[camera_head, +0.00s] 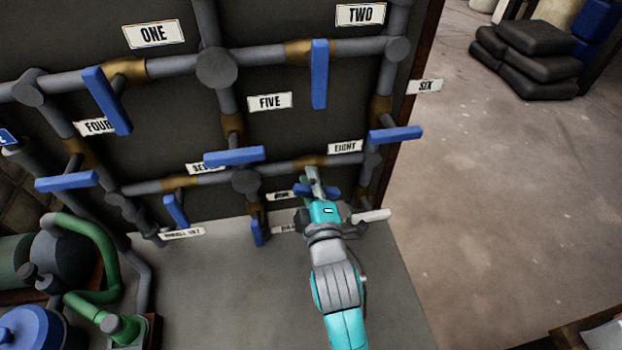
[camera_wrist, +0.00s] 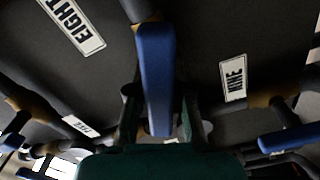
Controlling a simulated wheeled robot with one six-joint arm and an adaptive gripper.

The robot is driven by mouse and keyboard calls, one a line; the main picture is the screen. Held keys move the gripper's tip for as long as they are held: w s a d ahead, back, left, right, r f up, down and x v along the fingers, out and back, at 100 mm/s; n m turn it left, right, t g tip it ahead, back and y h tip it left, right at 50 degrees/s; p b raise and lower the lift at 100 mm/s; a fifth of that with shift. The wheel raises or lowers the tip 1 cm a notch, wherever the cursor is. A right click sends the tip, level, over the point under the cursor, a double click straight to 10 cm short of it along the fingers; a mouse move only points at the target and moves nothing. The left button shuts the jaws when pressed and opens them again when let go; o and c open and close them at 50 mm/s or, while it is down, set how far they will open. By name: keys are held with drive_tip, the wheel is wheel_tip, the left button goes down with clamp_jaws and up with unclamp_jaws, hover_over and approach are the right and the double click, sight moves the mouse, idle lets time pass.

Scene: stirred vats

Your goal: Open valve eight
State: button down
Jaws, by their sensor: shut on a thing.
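The EIGHT label (camera_head: 345,147) is on the dark panel, above right of a brown valve body (camera_head: 309,161) on a grey horizontal pipe. The label also shows in the wrist view (camera_wrist: 72,22). The blue handle of valve eight (camera_head: 302,190) hangs just below that body, partly hidden by my gripper (camera_head: 314,182). In the wrist view the blue handle (camera_wrist: 156,65) stands lengthwise between my two fingers, which are shut on it. I cannot tell its exact angle to the pipe.
Blue handles of neighbouring valves crowd close: six's (camera_head: 396,135), five's (camera_head: 234,156) and two's (camera_head: 319,75). The NINE label (camera_wrist: 233,80) and another blue handle (camera_wrist: 292,139) show at right in the wrist view. Open floor (camera_head: 500,190) lies right of the panel.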

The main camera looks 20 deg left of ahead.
drive_tip(key=shift+f+n, duration=0.15)
drive_tip(key=shift+n, duration=0.95)
drive_tip(key=shift+f+n, duration=0.1)
drive_tip(key=shift+n, duration=1)
drive_tip(key=c, duration=1.1)
unclamp_jaws()
drive_tip(key=shift+o, duration=0.2)
drive_tip(key=shift+s, duration=0.1)
drive_tip(key=v, duration=1.2)
